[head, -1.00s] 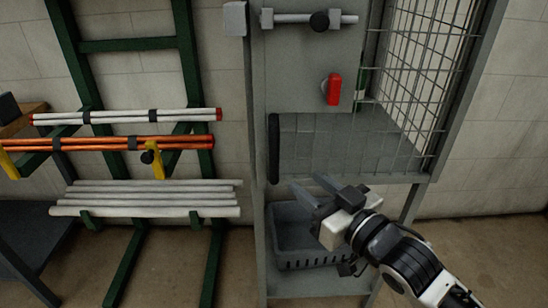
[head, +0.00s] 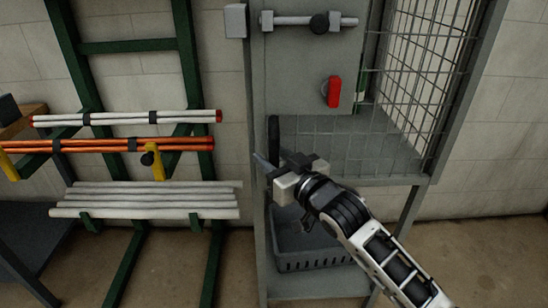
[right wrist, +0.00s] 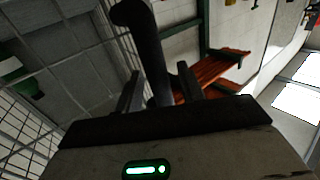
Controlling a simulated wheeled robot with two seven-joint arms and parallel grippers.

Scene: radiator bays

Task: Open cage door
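The cage door is a grey panel (head: 300,65) with wire mesh below it, and looks closed. A black vertical handle (head: 273,130) is on its left edge; it also shows in the right wrist view (right wrist: 147,45). A sliding bolt (head: 290,20) with a black knob is near the top; its left end stops short of a grey block (head: 235,20). A red turn handle (head: 333,91) points upright. My right gripper (head: 264,164) is at the handle's lower part. In the right wrist view its fingers (right wrist: 160,88) are open on either side of the handle. My left gripper is out of view.
A grey basket (head: 315,258) sits low under the cage. A green rack (head: 125,45) at the left holds white, orange and grey tubes. Wire mesh (head: 425,80) closes the cage's right side. Floor is clear between rack and cage.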

